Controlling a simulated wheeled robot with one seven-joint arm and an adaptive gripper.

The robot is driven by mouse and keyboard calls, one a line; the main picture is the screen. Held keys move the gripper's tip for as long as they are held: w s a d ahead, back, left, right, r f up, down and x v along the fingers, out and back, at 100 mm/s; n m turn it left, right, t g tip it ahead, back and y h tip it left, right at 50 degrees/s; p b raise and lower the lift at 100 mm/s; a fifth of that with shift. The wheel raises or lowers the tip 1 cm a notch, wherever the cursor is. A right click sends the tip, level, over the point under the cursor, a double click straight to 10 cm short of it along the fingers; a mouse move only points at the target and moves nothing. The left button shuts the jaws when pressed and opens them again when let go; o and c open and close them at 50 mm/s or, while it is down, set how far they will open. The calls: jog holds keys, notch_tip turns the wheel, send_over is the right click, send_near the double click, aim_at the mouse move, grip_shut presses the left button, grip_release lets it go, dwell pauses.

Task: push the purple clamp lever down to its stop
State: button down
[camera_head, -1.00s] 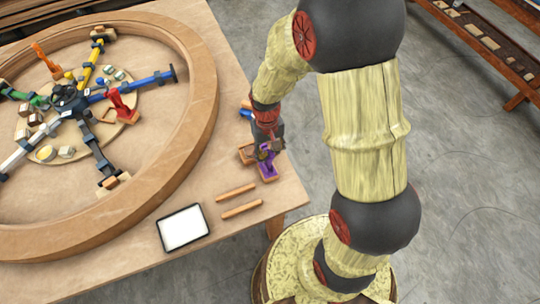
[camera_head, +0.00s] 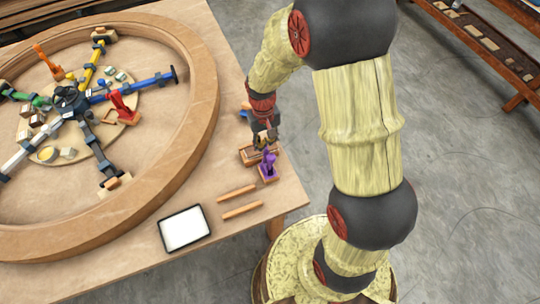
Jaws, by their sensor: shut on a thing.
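The purple clamp (camera_head: 268,169) sits on a small orange-brown base near the right edge of the table. Its purple lever (camera_head: 269,158) stands up from the base and looks raised. My gripper (camera_head: 262,146) is just behind and to the left of the lever, over a small wooden tray (camera_head: 247,161). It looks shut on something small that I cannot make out. I see no contact with the purple lever, but the view is too small to be sure of the gap.
Two wooden rods (camera_head: 238,194) and a white-faced tablet (camera_head: 184,228) lie in front of the clamp. A large wooden ring (camera_head: 205,110) with coloured clamps inside fills the left of the table (camera_head: 285,195).

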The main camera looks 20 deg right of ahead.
notch_tip(320, 180, up, 11)
jog(key=w, duration=0.1)
jog(key=shift+r, duration=0.2)
dwell(0.5)
jog(key=s+r+t+b, duration=0.3)
jog(key=s+r, duration=0.2)
jog(key=s, duration=0.3)
jog(key=s+r+t+b, duration=0.3)
jog(key=s+r, duration=0.3)
jog(key=s, duration=0.3)
jog(key=shift+s+n+t+b, duration=0.2)
jog(key=shift+n+t+b, duration=0.15)
jog(key=shift+b, duration=0.25)
